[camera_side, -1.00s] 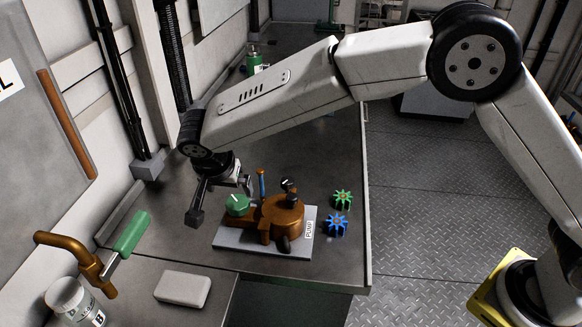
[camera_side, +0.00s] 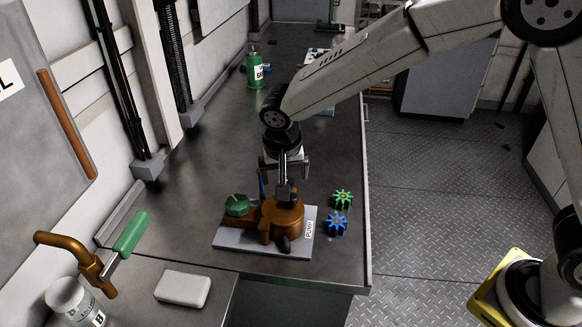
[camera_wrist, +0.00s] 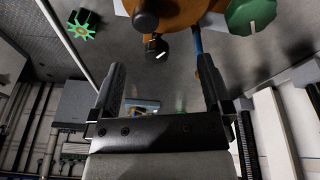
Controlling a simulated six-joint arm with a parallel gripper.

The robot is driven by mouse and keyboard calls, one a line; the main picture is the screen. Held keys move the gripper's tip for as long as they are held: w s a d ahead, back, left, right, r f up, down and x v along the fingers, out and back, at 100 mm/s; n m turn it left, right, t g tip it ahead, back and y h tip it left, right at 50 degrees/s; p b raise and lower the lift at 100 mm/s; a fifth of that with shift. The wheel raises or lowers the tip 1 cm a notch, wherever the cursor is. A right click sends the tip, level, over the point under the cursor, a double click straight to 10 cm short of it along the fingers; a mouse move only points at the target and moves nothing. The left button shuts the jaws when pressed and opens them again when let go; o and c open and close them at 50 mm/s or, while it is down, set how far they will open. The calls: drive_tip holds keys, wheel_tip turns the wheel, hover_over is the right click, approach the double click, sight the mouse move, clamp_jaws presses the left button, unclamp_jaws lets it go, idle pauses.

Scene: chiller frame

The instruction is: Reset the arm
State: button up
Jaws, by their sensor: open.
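My gripper (camera_side: 284,186) points down above the brown pump (camera_side: 284,218), which stands on a grey base plate labelled PUMP (camera_side: 268,248). In the wrist view my gripper (camera_wrist: 160,78) shows two spread fingers with nothing held between them. The pump (camera_wrist: 178,14) lies beyond the fingertips at the top of that view, with its black knob (camera_wrist: 155,48) near them. In the side view one finger overlaps the top of the pump, and I cannot tell whether they touch.
A green knob (camera_side: 238,204) sits at the pump's left, with a blue rod behind. A green gear (camera_side: 343,198) and a blue gear (camera_side: 337,224) lie to the right. A green bottle (camera_side: 254,70) stands far back.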

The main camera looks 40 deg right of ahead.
drive_tip(key=s+d+f+n+y, duration=0.1)
drive_tip(key=s+d+n, duration=0.4)
drive_tip(key=s+d, duration=1.1)
drive_tip(key=shift+s+d+f+n+y, duration=0.15)
drive_tip(key=shift+s+f+n+y, duration=0.2)
drive_tip(key=shift+s+f, duration=0.25)
idle(0.4)
